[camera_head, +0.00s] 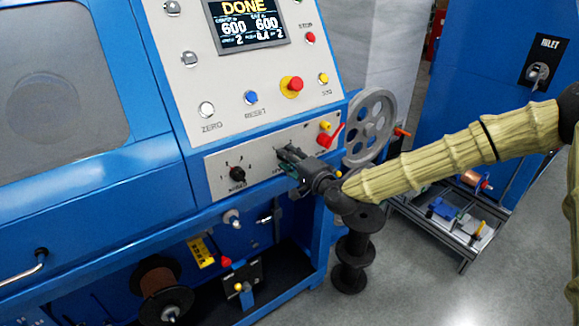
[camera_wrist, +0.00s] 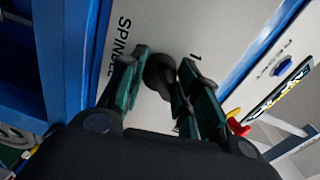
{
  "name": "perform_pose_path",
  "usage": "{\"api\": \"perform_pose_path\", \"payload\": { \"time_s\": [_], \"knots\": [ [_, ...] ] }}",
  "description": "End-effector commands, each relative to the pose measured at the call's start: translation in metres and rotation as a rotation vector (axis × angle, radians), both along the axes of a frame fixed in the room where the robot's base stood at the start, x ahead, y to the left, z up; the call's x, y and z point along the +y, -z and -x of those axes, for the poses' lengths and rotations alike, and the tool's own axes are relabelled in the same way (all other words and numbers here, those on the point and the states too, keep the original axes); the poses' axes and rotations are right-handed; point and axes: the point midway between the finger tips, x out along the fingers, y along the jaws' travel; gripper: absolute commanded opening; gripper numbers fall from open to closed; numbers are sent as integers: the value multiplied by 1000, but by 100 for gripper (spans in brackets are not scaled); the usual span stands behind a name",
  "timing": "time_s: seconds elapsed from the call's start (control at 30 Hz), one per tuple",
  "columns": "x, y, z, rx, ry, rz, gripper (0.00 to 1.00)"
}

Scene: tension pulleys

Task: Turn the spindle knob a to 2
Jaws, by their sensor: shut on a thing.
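The spindle knob (camera_wrist: 160,76) is a dark round knob on the grey panel. In the wrist view it sits between the two green-padded fingers of my gripper (camera_wrist: 157,82), which is shut on it. The printed word SPINDLE lies on the left of it and a 1 shows to the right. The direction of its pointer cannot be made out, and the other dial numbers are hidden. In the head view my gripper (camera_head: 287,158) reaches the panel from the right and covers most of the knob.
Another black dial knob (camera_head: 237,173) is left of my gripper on the same panel. A red lever (camera_head: 331,136) and a grey handwheel (camera_head: 371,128) are close on the right. A display (camera_head: 247,22) reads DONE. A black spool stack (camera_head: 352,255) stands below my wrist.

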Motion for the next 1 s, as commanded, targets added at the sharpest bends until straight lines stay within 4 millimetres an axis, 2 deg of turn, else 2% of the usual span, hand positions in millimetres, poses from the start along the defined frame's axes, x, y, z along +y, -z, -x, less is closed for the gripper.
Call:
{"api": "perform_pose_path", "payload": {
  "time_s": [0.03,0.4,1.0],
  "knots": [
    [-1,7,1,25,-1,-29,9],
    [0,5,1,153,-1,-203,11],
    [0,4,1,192,-1,-253,12]
  ]
}}
